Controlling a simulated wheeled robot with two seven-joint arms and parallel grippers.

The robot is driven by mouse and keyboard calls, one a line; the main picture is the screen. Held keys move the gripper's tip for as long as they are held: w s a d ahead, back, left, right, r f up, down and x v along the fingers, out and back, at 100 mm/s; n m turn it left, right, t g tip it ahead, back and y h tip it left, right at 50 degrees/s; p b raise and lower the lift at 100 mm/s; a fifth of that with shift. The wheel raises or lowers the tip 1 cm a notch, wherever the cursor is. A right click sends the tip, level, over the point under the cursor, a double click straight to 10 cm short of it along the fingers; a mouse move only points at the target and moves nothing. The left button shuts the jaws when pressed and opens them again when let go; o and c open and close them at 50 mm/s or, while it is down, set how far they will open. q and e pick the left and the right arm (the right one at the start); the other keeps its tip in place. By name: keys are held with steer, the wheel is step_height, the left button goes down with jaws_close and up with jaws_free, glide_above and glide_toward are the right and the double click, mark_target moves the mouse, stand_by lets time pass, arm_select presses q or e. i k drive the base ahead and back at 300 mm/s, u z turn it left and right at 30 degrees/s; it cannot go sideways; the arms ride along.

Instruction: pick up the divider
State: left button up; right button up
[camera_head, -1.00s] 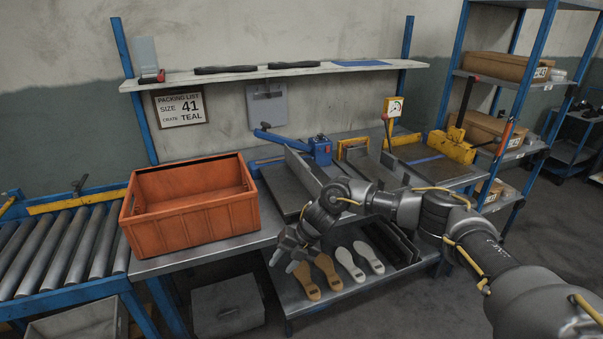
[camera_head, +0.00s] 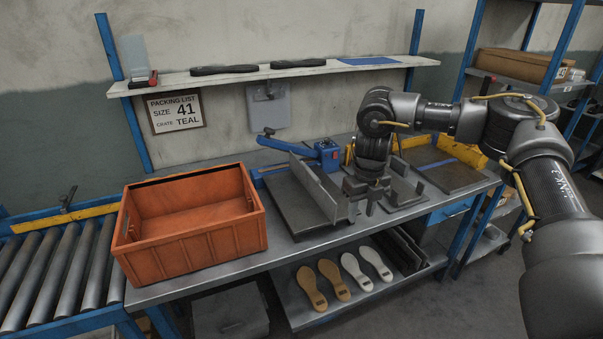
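No part is labelled as the divider, and I cannot tell for certain which panel it is. Several thin dark panels (camera_head: 405,250) stand on the lower shelf, right of the white soles. A flat grey plate (camera_head: 268,106) hangs on the wall below the upper shelf. A grey upright plate (camera_head: 318,188) stands on the bench at the left press. My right gripper (camera_head: 363,207) points down just right of that plate, above the bench's front part. Its fingers look apart, with nothing seen between them. My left gripper is out of view.
An orange crate (camera_head: 190,240) stands empty on the bench at left, beside a roller conveyor (camera_head: 60,265). Tan soles (camera_head: 322,284) and white soles (camera_head: 366,268) lie on the lower shelf (camera_head: 290,300). Black soles lie on the upper shelf (camera_head: 300,72). A packing list (camera_head: 176,112) reads size 41, crate teal.

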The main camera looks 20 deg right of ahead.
mark_target(310, 182)
steer(key=i, duration=1.1)
